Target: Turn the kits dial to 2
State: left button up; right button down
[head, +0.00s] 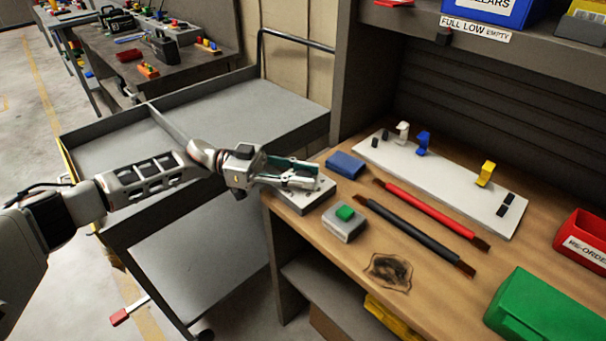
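My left gripper (314,178) reaches in from the left over the near-left corner of the wooden workbench (330,262). Its fingers are directly above a small grey metal plate or box (292,205) at the bench edge. A dial knob may be on this plate, but the fingers cover its middle, and I can read no label or number. I cannot tell whether the fingers are apart, closed or around a knob. My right gripper is not in view.
A grey box with a green button (345,213) and a blue block (345,164) sit close by. Red (430,210) and black (415,232) strips lie to the right, before a white board (440,185). A grey cart (240,110) stands left. Green (545,310) and red (585,240) bins are right.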

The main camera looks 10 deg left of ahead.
pick_arm(q)
jog(key=shift+o, duration=1.4)
jog(key=a, duration=0.7)
jog(key=shift+w+a, duration=0.1)
jog(key=shift+a, duration=0.15)
